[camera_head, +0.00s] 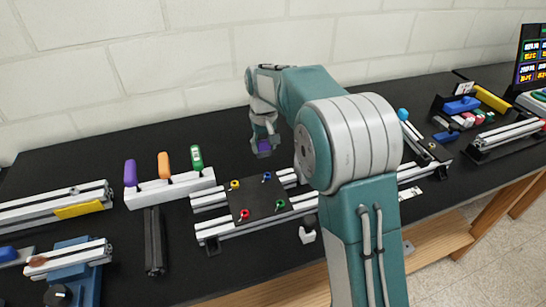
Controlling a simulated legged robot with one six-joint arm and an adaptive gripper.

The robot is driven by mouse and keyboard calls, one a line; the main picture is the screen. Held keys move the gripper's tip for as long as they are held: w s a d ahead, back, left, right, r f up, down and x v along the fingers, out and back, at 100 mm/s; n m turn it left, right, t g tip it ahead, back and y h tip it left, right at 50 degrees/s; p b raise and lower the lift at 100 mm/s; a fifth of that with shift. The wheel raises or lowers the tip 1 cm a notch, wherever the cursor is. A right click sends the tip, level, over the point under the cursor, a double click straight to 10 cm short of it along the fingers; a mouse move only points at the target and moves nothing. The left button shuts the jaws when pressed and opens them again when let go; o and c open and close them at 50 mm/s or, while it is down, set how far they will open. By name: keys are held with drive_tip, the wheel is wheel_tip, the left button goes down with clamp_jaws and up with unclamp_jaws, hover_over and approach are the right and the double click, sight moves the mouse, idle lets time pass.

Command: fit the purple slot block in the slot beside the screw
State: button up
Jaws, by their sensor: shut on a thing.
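My gripper (264,139) hangs from the arm above the far side of the extrusion frame. It is shut on the purple slot block (264,148), which shows small and dark purple under the fingers. The block is held above the frame, apart from it as far as I can see. The extrusion frame (210,232) has silver rails and a black plate (262,204) with yellow, blue, red and green screws. I cannot tell which screw has the slot beside it, and the slot is not clear. My arm hides the right middle part of the frame.
A white rack (172,190) with purple, orange and green handles stands left of the frame. A dark bar (154,242) lies in front of it. A blue vise (75,270) is at the front left. Bins and parts (462,105) stand at the right. The table behind the frame is clear.

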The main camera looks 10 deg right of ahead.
drive_tip(key=f, duration=0.1)
drive_tip(key=w+d+f, duration=0.2)
drive_tip(key=shift+w+f, duration=0.1)
drive_tip(key=shift+f, duration=0.2)
drive_tip(key=shift+w+d+f, duration=0.1)
drive_tip(key=shift+f, duration=0.85)
drive_tip(key=shift+w+d+f, duration=0.1)
drive_tip(key=shift+f, duration=0.8)
drive_tip(key=o, duration=1.1)
drive_tip(key=shift+o, duration=0.2)
